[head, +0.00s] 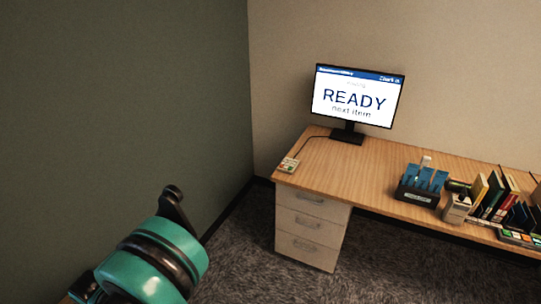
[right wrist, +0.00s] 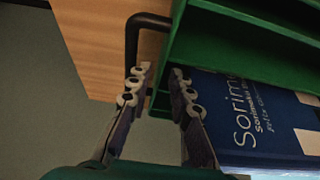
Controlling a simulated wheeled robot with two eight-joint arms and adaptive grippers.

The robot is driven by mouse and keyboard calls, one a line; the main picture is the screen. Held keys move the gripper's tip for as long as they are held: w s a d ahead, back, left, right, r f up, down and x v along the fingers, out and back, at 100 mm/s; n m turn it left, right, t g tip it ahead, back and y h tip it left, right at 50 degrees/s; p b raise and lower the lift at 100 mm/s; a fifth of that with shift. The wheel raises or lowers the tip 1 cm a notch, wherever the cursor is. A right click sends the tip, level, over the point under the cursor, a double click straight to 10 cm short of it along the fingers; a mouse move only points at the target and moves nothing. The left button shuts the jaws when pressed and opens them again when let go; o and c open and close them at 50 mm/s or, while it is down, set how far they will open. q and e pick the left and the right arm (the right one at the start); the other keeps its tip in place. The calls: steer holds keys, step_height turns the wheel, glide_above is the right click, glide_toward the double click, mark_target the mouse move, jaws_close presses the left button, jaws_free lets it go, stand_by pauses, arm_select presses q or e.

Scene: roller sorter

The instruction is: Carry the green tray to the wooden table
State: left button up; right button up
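The green tray (right wrist: 225,32) shows in the right wrist view, at the upper right, cut off by the picture edge. A dark blue book with white lettering (right wrist: 262,118) lies in it. A black bent handle (right wrist: 132,42) stands out from the tray's left side. My right gripper (right wrist: 158,80) has its two fingers apart, close to the handle and the tray's edge. The handle's lower end runs behind the left finger, so I cannot tell whether they touch. In the head view the tray and both grippers are out of sight; a teal arm part of mine is at the lower left.
A wooden surface (right wrist: 95,45) lies beside the tray. In the head view, a wooden desk (head: 350,175) carries a monitor reading READY (head: 357,96), a small keypad (head: 288,165), a dark holder with blue items (head: 420,192) and books (head: 493,195). Its left-middle top is clear.

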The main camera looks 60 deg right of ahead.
steer(key=v, duration=1.2)
steer(key=shift+s+r, duration=0.15)
steer(key=shift+r, duration=0.05)
stand_by(0.9)
steer(key=shift+d, duration=0.1)
steer(key=d+r, duration=0.5)
steer(key=d, duration=0.4)
stand_by(0.8)
stand_by(0.5)
